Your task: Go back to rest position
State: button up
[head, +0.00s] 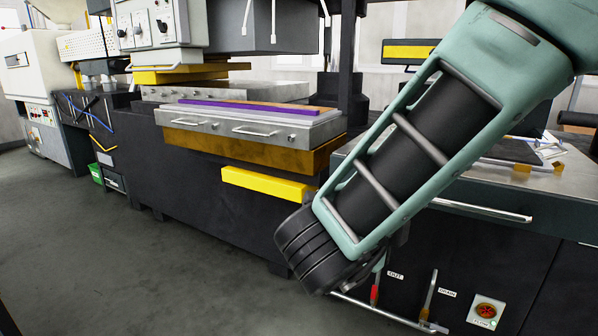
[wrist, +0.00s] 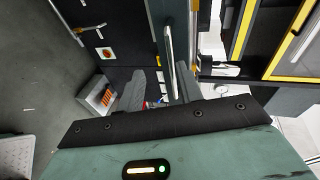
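My gripper (wrist: 161,86) shows in the wrist view beyond the dark edge of my teal wrist housing. Its two grey fingers stand apart, with no held object visible between them. Small red and blue items show in the gap, farther off. In the head view my teal arm slants from the upper right down to the middle, in front of the dark cabinet (head: 460,265). The gripper itself is not visible there.
A press bed (head: 245,125) with a purple strip (head: 240,105) stands left of my arm, above a yellow block (head: 266,184). Levers and a red-orange knob (head: 486,311) are on the cabinet front. A bench handle (head: 480,210) juts out. Floor (head: 110,260) is clear at left.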

jog(key=w+a+n+t+y, duration=0.2)
jog(key=w+a+n+y, duration=0.1)
jog(key=a+n+y, duration=0.3)
jog(key=s+a+f+n+g+y, duration=0.4)
jog(key=s+a+n+y, duration=0.5)
jog(key=n, duration=0.5)
jog(key=s+d+f+n+g+h, duration=0.2)
jog(key=s+d+f+n+g, duration=0.1)
jog(key=s+d+n+g, duration=0.25)
jog(key=s+d+f+n+g+h, duration=0.1)
jog(key=s+d+f+n+g, duration=0.15)
jog(key=s+d+n, duration=0.4)
jog(key=s+r+n+h+p, duration=0.1)
jog(key=s+r+p, duration=0.2)
jog(key=r+p, duration=1)
jog(key=shift+a+r+g, duration=0.15)
jog(key=shift+a+g, duration=0.15)
